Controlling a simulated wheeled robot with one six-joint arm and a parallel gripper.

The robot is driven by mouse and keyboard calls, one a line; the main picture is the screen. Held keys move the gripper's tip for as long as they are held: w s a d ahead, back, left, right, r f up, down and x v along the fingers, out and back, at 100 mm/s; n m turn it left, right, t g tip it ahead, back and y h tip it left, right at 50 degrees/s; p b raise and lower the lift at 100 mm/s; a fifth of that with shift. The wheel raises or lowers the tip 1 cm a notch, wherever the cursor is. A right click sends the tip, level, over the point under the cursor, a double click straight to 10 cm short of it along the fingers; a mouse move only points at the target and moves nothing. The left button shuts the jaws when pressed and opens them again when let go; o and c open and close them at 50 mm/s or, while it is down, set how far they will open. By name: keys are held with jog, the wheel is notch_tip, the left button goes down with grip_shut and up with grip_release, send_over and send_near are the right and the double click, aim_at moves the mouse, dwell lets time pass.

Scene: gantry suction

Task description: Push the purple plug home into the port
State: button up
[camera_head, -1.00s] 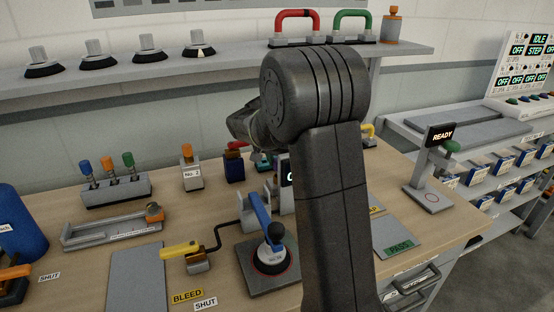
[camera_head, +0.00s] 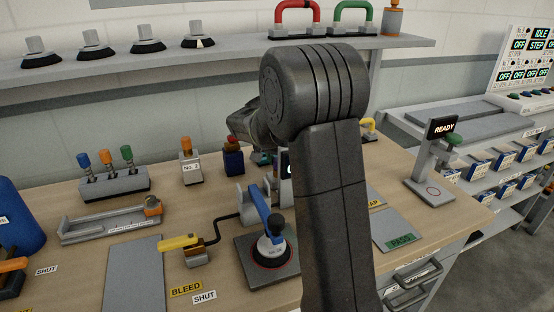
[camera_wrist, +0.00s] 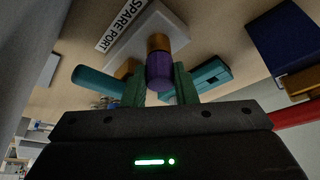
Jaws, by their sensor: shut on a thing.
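In the wrist view, my gripper (camera_wrist: 159,88) is shut on the purple plug (camera_wrist: 160,72), with a dark green finger on each side. An orange-brown collar (camera_wrist: 158,43) sits at the plug's far end, against a grey block (camera_wrist: 168,18) beside a label reading SPARE PORT (camera_wrist: 122,24). The port opening is not clear, so I cannot tell how deep the plug sits. Teal pieces (camera_wrist: 97,83) flank the fingers. In the head view, my dark arm hides the gripper and plug.
A blue-handled lever device (camera_head: 267,225) stands on the bench left of my arm. A dark blue box with a red top (camera_head: 234,158) stands behind it. Several knobs line the shelf above.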

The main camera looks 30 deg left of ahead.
jog(key=o, duration=1.1)
jog(key=shift+f, duration=0.1)
jog(key=shift+c, duration=0.2)
jog(key=a+v, duration=0.1)
jog(key=v, duration=1.2)
jog(key=shift+d+r, duration=0.4)
jog(key=shift+d, duration=0.1)
jog(key=x, duration=1.3)
jog(key=shift+f, duration=0.4)
jog(key=shift+r+p, duration=0.55)
jog(key=shift+r, duration=0.1)
